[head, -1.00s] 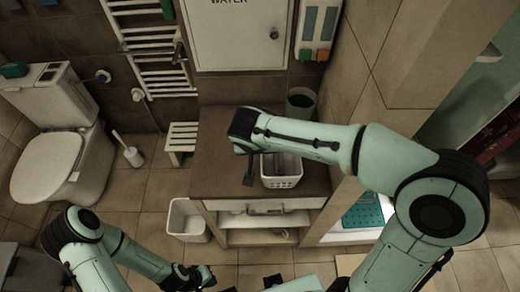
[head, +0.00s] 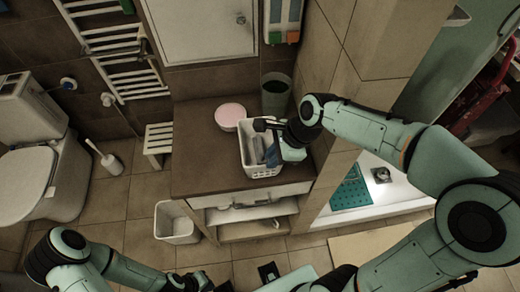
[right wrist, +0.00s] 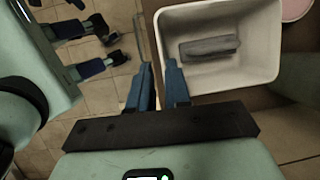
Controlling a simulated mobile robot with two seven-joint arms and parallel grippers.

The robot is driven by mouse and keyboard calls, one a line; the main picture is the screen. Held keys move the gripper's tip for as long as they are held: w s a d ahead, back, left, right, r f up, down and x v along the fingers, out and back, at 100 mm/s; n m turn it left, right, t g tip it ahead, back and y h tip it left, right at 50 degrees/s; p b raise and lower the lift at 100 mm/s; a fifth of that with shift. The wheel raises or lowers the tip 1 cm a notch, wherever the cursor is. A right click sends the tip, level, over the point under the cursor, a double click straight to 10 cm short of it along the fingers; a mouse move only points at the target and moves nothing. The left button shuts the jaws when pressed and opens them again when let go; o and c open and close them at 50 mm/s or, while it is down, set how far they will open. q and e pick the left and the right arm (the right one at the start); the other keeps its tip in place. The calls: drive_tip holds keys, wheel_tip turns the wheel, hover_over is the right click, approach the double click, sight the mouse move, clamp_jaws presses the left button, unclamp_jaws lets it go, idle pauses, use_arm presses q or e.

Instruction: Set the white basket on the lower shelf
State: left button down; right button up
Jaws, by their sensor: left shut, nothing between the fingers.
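The white basket (head: 252,168) stands on the brown countertop near its front right; a grey item (right wrist: 210,48) lies inside it. My right gripper (head: 270,148) is at the basket's right side. In the right wrist view my right gripper (right wrist: 158,66) has its blue fingers apart, with the near edge of the basket (right wrist: 262,75) seeming to run between them; contact cannot be told. The lower shelf (head: 252,230) is in the cabinet under the countertop, below another shelf board. My left gripper (head: 192,283) is low at the bottom edge, shut and empty.
A pink round container (head: 230,115) stands behind the basket on the countertop (head: 195,150). A dark green bin (head: 276,92) is at the back right. A white waste bin (head: 176,224) stands on the floor left of the cabinet. A beige wall is close on the right.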

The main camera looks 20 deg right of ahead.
sight(260, 173)
drive_tip(key=x, duration=0.8)
drive_tip(key=shift+w+a+b, duration=0.15)
drive_tip(key=shift+a+b, duration=0.05)
drive_tip(key=shift+b, duration=0.15)
drive_tip(key=shift+f, duration=0.3)
clamp_jaws()
